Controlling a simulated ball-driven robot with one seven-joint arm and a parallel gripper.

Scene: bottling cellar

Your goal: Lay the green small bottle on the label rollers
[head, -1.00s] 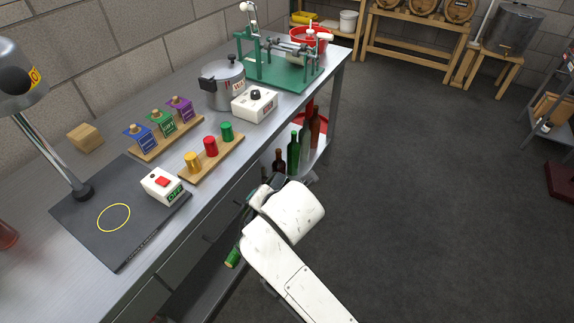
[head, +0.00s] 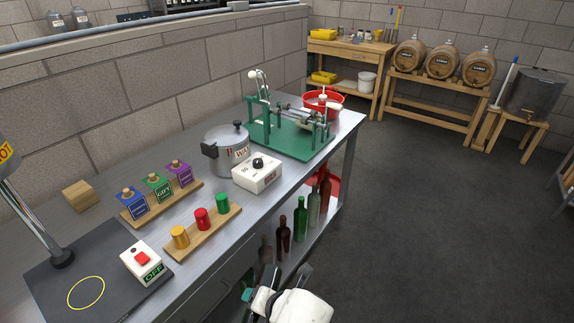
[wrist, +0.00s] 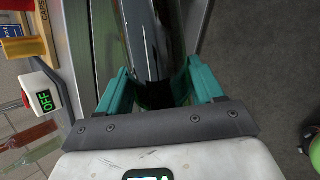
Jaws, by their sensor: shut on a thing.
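The green bench stand with metal rollers (head: 304,119), which I take for the label rollers, stands at the far end of the steel bench. My gripper (head: 262,283) is at the bottom of the head view, beside the bench's front edge and well short of the rollers. In the wrist view, my teal fingers (wrist: 160,90) are shut on a dark, glossy glass bottle (wrist: 148,35). It looks nearly black with a greenish lower end, and I take it for the green small bottle. Its far end runs out of the wrist view.
A pressure pot (head: 228,152), a white dial box (head: 257,174) and a red basin (head: 324,101) stand near the rollers. Several bottles, one green (head: 301,220), stand on the shelf below.

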